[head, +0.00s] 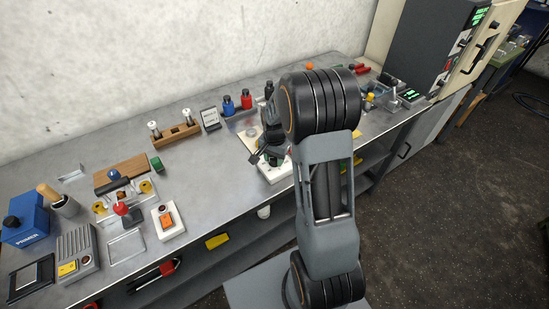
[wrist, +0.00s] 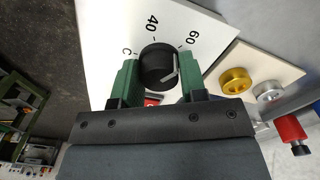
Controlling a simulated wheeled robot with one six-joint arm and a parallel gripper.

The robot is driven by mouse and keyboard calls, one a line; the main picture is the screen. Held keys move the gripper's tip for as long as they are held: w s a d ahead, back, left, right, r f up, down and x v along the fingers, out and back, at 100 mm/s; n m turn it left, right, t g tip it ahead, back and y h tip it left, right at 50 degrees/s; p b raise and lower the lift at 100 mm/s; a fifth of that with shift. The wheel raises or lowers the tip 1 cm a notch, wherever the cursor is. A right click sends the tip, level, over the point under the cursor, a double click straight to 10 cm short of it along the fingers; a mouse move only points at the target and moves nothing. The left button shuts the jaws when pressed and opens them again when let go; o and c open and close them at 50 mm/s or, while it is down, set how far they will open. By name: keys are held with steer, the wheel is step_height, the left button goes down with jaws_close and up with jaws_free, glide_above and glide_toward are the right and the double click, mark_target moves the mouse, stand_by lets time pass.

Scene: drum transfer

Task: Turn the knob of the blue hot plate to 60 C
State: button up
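A round black knob (wrist: 158,67) with a pale pointer line sits on a white panel (wrist: 100,25) in the wrist view. The panel carries the marks C, 40 and 60. The pointer is on the knob's right side; its exact reading is unclear. My gripper (wrist: 160,78) has its green fingers on either side of the knob, and their inner faces appear to touch it. In the head view my gripper (head: 268,152) is low over a white unit (head: 275,172), which my arm partly hides. No blue shows on the panel.
Right of the panel in the wrist view, a pale plate holds a gold knob (wrist: 235,80) and a silver one (wrist: 268,91). A red-capped item (wrist: 290,130) is near. In the head view, blue (head: 228,106) and red (head: 246,100) bottles stand behind my gripper.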

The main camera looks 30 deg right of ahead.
steer(key=o, duration=0.4)
step_height(320, 180, up, 14)
steer(key=shift+b, duration=0.45)
steer(key=shift+f, duration=0.1)
stand_by(0.5)
